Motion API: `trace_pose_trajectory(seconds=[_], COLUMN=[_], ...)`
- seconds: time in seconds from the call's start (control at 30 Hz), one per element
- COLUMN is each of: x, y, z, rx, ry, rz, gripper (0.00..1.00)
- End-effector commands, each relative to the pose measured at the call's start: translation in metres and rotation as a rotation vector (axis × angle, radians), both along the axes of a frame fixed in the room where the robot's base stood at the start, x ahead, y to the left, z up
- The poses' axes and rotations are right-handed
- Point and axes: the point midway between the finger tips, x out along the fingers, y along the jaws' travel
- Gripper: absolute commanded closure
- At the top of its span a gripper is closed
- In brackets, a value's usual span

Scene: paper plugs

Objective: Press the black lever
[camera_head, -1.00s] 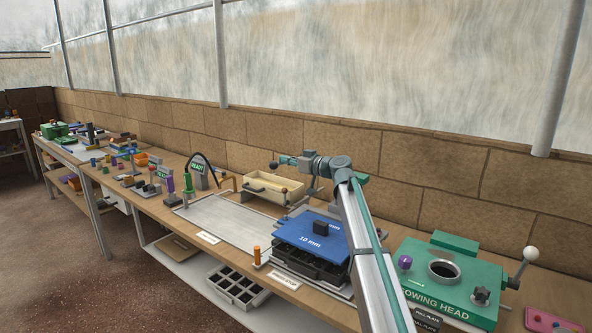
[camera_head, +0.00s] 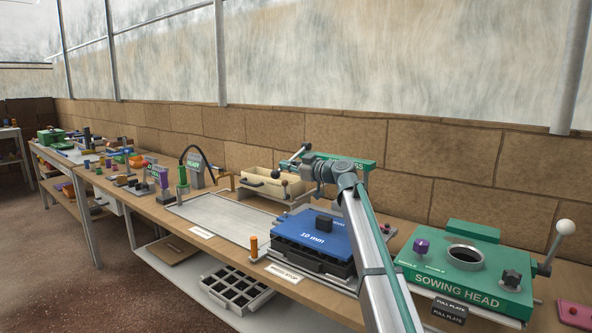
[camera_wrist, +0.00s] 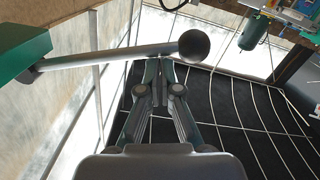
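The black lever shows in the wrist view as a pale metal rod (camera_wrist: 110,53) ending in a black ball (camera_wrist: 194,46). The rod runs out from a green block (camera_wrist: 22,50) at the left. My gripper (camera_wrist: 158,62) has its fingers together, with the tips at the rod, just left of the ball. Whether they touch it I cannot tell. In the head view my arm reaches over the blue 10 mm plate (camera_head: 312,236), and a green press head (camera_head: 350,163) shows behind my wrist. The lever is small and hard to make out there.
A black tray lies under the blue plate. The green sowing head (camera_head: 440,285), with a white-knobbed lever (camera_head: 565,228), stands at the right. A cream bin (camera_head: 262,185) is behind a bare metal plate (camera_head: 215,212). An orange post (camera_head: 254,245) stands at the bench front.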

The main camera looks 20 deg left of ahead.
Motion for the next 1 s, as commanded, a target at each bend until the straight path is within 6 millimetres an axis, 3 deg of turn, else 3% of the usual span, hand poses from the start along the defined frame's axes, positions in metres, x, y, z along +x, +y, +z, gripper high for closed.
trace_pose_trajectory(seconds=[0.67, 0.87, 1.0], x=[-0.002, -0.006, -0.012], y=[0.004, 0.002, 0.001], z=[-0.009, 0.002, 0.021], rx=[-0.009, -0.008, -0.003], ry=[0.005, 0.002, -0.001], rz=[0.006, 0.005, 0.003], gripper=[1.00, 1.00, 1.00])
